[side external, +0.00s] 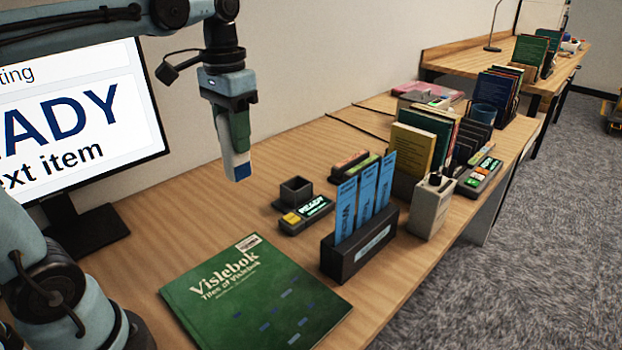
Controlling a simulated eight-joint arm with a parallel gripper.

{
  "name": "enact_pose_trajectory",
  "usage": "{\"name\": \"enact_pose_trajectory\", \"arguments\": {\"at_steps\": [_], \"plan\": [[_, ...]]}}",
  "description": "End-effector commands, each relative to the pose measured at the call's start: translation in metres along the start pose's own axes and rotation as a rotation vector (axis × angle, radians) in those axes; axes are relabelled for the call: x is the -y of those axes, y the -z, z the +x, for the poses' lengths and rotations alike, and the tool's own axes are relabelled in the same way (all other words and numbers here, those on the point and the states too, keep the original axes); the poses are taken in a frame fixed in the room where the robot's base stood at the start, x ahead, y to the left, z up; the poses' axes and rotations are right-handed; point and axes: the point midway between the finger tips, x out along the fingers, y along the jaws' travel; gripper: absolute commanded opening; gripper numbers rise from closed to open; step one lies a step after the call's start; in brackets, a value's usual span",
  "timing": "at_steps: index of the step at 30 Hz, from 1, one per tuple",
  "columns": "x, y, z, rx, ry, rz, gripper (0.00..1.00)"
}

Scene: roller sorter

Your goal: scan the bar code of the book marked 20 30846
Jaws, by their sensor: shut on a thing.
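A green book (258,298) titled Vislebok lies flat on the desk at the front. A small white label with a bar code (249,242) is at its top edge; its number is too small to read. My gripper (237,150) points down above the desk, up and behind the book and clear of it. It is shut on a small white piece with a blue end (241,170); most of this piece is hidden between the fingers. Other books (412,148) stand in a row farther back, with no readable numbers.
A monitor (75,120) showing READY stands at left. A small dark holder (296,190), apparently empty, stands by a READY display unit (307,215). A black box with blue cards (357,254) stands right of the book. Bare desk lies between book and monitor.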

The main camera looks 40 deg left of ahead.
Motion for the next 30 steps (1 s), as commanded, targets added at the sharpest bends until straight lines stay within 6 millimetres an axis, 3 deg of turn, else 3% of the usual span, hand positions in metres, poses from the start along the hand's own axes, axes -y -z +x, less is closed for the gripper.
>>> {"name": "enact_pose_trajectory", "arguments": {"at_steps": [18, 30], "plan": [[0.000, 0.001, 0.058, -0.002, -0.001, 0.001, 0.07], [0.000, 0.000, 0.066, -0.002, -0.001, 0.001, 0.07]]}}
